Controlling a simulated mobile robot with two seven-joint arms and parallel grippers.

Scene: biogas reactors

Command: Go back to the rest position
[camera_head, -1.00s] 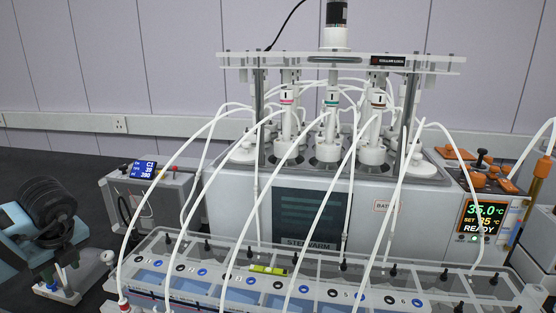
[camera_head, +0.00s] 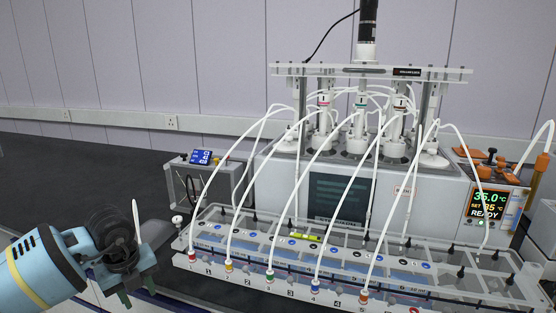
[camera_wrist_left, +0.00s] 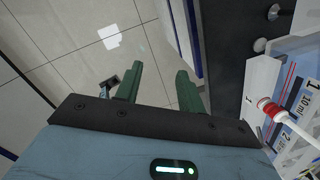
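My left gripper (camera_head: 140,291) is at the lower left of the head view, in front of the bench edge and left of the numbered tube rack (camera_head: 420,289). In the left wrist view its two green fingers (camera_wrist_left: 160,88) stand apart with only floor tiles seen between them, so it is open and empty. It touches nothing that I can see. My right gripper is in neither view.
The water bath (camera_head: 270,190) with its reactors stands behind the rack, and white tubes arch between them. A grey pump box (camera_head: 240,180) stands left of the bath. The dark bench (camera_head: 80,180) is clear at the left. Tiled floor (camera_wrist_left: 75,60) lies below the gripper.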

